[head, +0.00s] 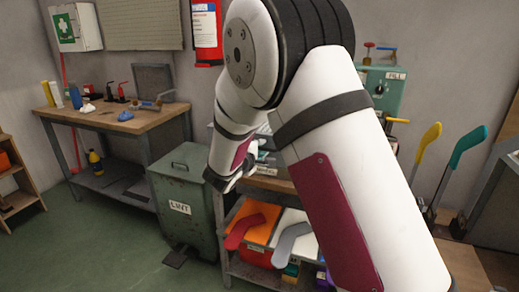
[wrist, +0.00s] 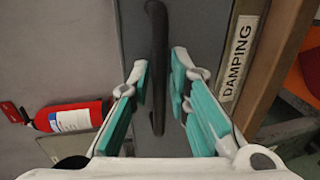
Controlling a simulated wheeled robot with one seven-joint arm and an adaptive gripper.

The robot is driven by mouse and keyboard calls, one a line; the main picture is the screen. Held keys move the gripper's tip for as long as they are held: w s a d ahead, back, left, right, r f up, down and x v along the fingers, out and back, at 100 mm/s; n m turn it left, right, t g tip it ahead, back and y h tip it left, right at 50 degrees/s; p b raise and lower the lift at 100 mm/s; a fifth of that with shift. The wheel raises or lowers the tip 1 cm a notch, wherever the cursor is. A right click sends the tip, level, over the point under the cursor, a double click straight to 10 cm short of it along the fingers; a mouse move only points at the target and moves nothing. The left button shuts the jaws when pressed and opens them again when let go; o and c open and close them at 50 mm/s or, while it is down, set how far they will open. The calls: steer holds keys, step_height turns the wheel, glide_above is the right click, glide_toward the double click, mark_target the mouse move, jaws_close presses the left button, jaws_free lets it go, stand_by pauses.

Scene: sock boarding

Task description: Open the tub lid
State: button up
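In the wrist view a dark bar handle (wrist: 158,60) runs along a grey lid-like panel (wrist: 205,25). A tan strip beside the panel bears a white label reading DAMPING (wrist: 237,58). My gripper (wrist: 160,72) is open, with one teal-padded finger on each side of the handle and a visible gap to both pads. Whether the fingertips reach down to the handle's depth is hard to tell. In the head view my arm hides most of the bench top where the gripper works, so the labelled tub does not show clearly there.
A green bin marked LINT (head: 185,195) with a closed lid stands left of my arm. Open bins with a red sock (head: 244,231) and a grey sock (head: 291,243) sit low on the bench. A fire extinguisher (wrist: 70,117) shows in the wrist view.

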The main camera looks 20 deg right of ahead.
steer(key=shift+c, duration=0.4)
jaws_close()
steer(key=shift+r, duration=0.1)
